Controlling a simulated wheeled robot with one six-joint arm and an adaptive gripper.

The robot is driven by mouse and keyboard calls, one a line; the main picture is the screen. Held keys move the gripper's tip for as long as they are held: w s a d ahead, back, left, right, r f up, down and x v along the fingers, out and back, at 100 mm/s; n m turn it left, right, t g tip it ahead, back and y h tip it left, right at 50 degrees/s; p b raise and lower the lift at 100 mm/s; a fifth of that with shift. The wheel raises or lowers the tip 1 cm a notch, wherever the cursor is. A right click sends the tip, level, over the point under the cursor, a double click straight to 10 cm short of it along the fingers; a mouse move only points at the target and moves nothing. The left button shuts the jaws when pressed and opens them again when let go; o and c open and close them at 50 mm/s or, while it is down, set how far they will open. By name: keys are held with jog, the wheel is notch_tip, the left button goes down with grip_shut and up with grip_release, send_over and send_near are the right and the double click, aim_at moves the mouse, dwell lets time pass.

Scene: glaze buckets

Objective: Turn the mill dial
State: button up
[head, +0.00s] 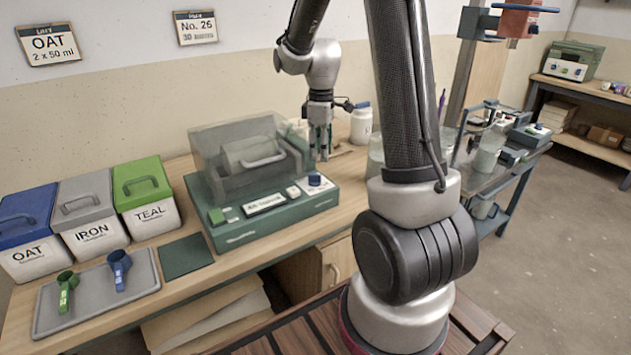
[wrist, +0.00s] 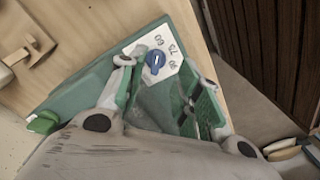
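The mill (head: 268,215) is a green base with a clear cover on the wooden bench. Its blue dial (head: 315,179) sits on a white plate at the base's right end. In the wrist view the dial (wrist: 155,61) shows a pale pointer mark, and printed numbers curve beside it. My gripper (head: 321,155) points down above and behind the dial in the head view. In the wrist view my gripper (wrist: 163,78) has its fingers spread wide, with the dial seen between the tips. I see no contact with the dial.
Blue, grey and green lidded tubs (head: 92,232) stand at the left. A grey tray (head: 98,293) holds a green scoop (head: 67,290) and a blue scoop (head: 119,268). A white jar (head: 361,124) stands behind my gripper. A cart (head: 497,160) is at the right.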

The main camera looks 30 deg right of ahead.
aim_at(320, 175)
jog(key=shift+w+n, duration=0.2)
jog(key=shift+n, duration=0.3)
jog(key=shift+f, duration=0.3)
notch_tip(320, 175, down, 7)
jog(key=shift+f, duration=0.15)
jog(key=shift+d, duration=0.1)
jog(key=shift+c, duration=0.4)
grip_shut()
